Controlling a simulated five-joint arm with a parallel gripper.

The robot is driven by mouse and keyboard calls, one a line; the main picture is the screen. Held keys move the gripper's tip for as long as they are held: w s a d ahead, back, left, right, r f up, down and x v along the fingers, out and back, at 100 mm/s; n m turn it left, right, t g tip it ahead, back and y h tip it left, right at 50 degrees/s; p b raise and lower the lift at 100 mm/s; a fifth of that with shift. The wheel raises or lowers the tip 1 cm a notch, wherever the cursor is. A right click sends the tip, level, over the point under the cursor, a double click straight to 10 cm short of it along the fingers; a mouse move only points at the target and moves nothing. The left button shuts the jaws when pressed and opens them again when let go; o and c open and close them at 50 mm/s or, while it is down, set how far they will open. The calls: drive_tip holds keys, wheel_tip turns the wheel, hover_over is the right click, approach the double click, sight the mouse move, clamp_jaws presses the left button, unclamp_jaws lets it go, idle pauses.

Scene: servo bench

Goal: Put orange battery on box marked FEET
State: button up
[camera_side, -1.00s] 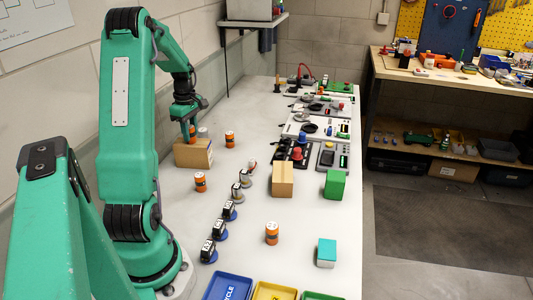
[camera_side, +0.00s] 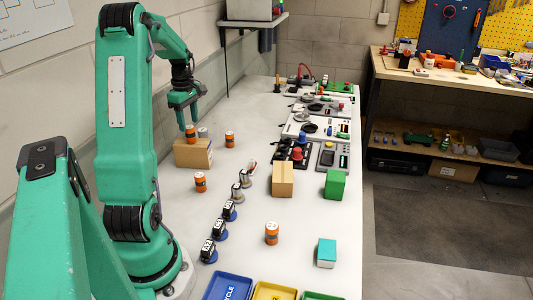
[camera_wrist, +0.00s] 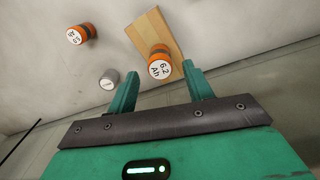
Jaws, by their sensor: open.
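An orange battery (camera_side: 190,132) stands upright on a cardboard box (camera_side: 193,153) near the wall. In the wrist view the battery (camera_wrist: 160,63), with a white end reading about "62 Ah", sits at the near end of the box's tan top (camera_wrist: 153,30). No FEET marking is readable on any box. My gripper (camera_side: 189,123) is open and empty just above this battery; its fingers (camera_wrist: 161,76) frame it in the wrist view without closing on it. Other orange batteries stand on the bench, at the box's right (camera_side: 230,140), in front (camera_side: 200,182) and nearer the trays (camera_side: 272,233).
A grey cylinder (camera_wrist: 108,79) stands close to the box. Another cardboard box (camera_side: 283,179), a green box (camera_side: 335,185) and a teal box (camera_side: 326,253) are at right. Several small labelled parts (camera_side: 219,230) form a row mid-bench. Blue (camera_side: 229,286) and yellow (camera_side: 275,291) trays are in front.

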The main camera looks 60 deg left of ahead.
sight(191, 127)
wheel_tip(191, 127, up, 8)
idle(0.4)
idle(0.5)
drive_tip(key=w+d+r+m+t+y, duration=0.1)
drive_tip(key=w+d+r+m, duration=0.2)
drive_tip(key=d+m, duration=0.55)
drive_tip(key=w+d+r+m+t, duration=0.1)
drive_tip(key=w+d+r+m, duration=0.2)
drive_tip(key=d, duration=1.1)
drive_tip(key=s+d+f+m+t, duration=0.1)
drive_tip(key=s+d+f+m, duration=0.1)
drive_tip(key=d+m, duration=0.5)
drive_tip(key=s+d+f+m+t+h, duration=0.1)
drive_tip(key=s+d+m, duration=0.4)
drive_tip(key=d, duration=0.5)
drive_tip(key=shift+d+f+m+t, duration=0.4)
drive_tip(key=shift+f+m+t, duration=0.2)
drive_tip(key=shift+m+t, duration=0.25)
